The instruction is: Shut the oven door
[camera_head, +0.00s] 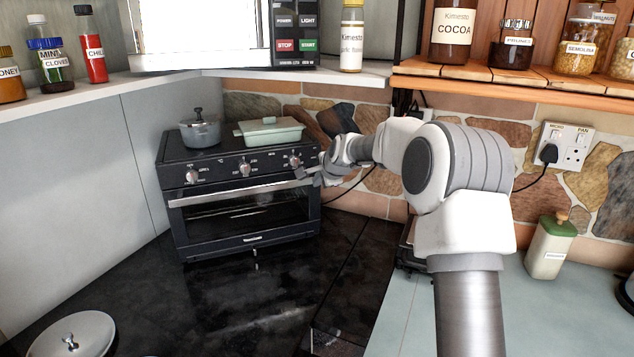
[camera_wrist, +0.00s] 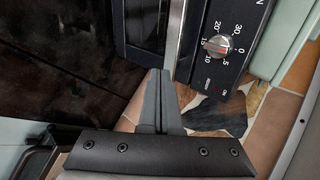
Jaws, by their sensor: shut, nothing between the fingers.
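The black toaster oven (camera_head: 240,163) stands on the dark counter in the corner. Its glass door (camera_head: 235,218) is upright, at or close to the oven front; I cannot tell whether a small gap is left. The silver handle (camera_head: 240,190) runs along the door's top edge. My gripper (camera_head: 308,173) is at the oven's front right corner, by the right end of the handle. In the wrist view my gripper (camera_wrist: 160,78) is shut and empty, its tips by the door (camera_wrist: 145,25) and the handle (camera_wrist: 175,35). Contact is unclear.
A grey pot (camera_head: 200,133) and a pale green dish (camera_head: 270,132) stand on the oven. The microwave (camera_head: 225,35) and jars are on shelves above. A cable hangs behind my gripper. The dark counter (camera_head: 240,300) before the oven is clear.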

